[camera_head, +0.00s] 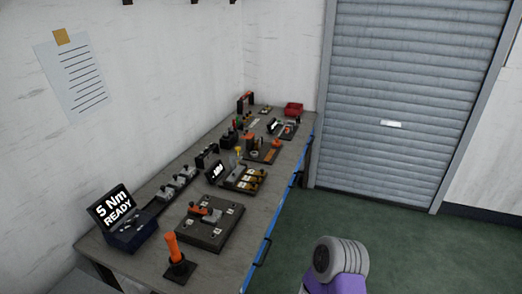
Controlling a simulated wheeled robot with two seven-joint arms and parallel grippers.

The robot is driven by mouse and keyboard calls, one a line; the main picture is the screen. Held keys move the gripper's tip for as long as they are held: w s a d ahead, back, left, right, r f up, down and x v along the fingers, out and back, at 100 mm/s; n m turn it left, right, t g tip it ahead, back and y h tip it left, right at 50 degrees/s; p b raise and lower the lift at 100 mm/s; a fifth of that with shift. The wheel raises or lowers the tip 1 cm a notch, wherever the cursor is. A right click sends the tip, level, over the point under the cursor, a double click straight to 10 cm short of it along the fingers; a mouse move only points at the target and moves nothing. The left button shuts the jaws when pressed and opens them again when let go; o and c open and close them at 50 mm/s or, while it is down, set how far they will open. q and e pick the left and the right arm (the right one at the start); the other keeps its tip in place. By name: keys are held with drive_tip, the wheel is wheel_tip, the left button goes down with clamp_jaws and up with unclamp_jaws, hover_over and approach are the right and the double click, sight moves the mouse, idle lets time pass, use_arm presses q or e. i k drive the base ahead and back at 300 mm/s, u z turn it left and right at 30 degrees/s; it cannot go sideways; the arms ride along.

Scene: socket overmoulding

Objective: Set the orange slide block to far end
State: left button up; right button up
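Several orange parts show on the long workbench (245,240), all small in this view. An orange piece (195,212) sits on the dark square plate (222,232) in the front half of the bench. Another orange part (288,130) lies on a dark unit toward the far end. I cannot tell for sure which one is the slide block, or where along its travel it stands. Neither of my grippers shows; only a purple and grey link of mine is at the bottom, apart from the bench.
A red bin (293,109) is at the far end. Green floor (380,245) lies open to the right, before a grey roller shutter (400,100).

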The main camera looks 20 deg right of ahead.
sight(276, 142)
drive_tip(key=z, duration=0.4)
drive_tip(key=k, duration=1)
drive_tip(key=z, duration=1.45)
drive_tip(key=i, duration=2.55)
drive_tip(key=u, duration=0.4)
drive_tip(key=i, duration=1.5)
drive_tip(key=u, duration=1.2)
